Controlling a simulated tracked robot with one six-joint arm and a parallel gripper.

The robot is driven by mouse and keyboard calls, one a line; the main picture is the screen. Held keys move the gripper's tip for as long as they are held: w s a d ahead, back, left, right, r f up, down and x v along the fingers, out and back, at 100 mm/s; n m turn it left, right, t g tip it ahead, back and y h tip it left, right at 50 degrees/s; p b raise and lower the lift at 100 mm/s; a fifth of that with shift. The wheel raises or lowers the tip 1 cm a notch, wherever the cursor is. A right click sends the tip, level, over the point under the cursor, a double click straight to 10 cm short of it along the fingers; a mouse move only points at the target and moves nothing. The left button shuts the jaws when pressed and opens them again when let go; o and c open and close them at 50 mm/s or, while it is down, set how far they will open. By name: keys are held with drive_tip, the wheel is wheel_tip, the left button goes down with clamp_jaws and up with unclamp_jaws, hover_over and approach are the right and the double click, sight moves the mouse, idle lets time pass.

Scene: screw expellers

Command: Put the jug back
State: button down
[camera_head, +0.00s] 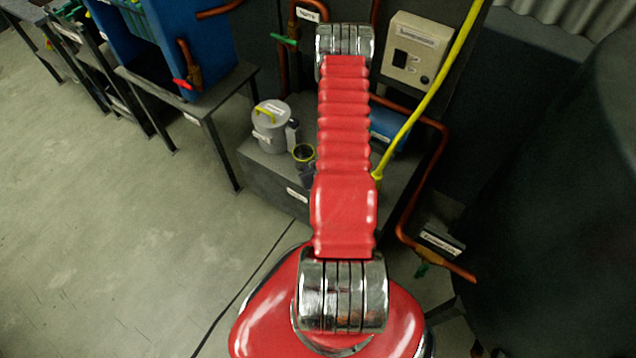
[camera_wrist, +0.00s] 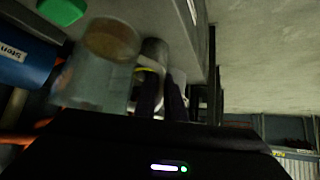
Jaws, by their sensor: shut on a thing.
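A clear jug (camera_wrist: 98,75) with a brownish round end shows large and blurred in the wrist view. My gripper (camera_wrist: 164,85) has two dark fingers just right of the jug's body. I read it as shut on the jug, though the contact is too dark to see. A yellow band shows by the fingertips. In the head view my red arm hides the jaws, and I cannot make out the clear jug there.
A grey lidded canister (camera_head: 268,127) with a yellow handle and a dark yellow-rimmed vessel (camera_head: 304,153) stand on the dark bench (camera_head: 268,182). A blue container (camera_head: 386,128), copper pipes (camera_head: 437,160) and a yellow hose (camera_head: 428,90) lie right. Open floor is left.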

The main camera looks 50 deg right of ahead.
drive_tip(key=shift+f, duration=2.25)
drive_tip(key=shift+f, duration=2.1)
drive_tip(key=c, duration=1.8)
unclamp_jaws()
drive_tip(key=shift+c, duration=0.2)
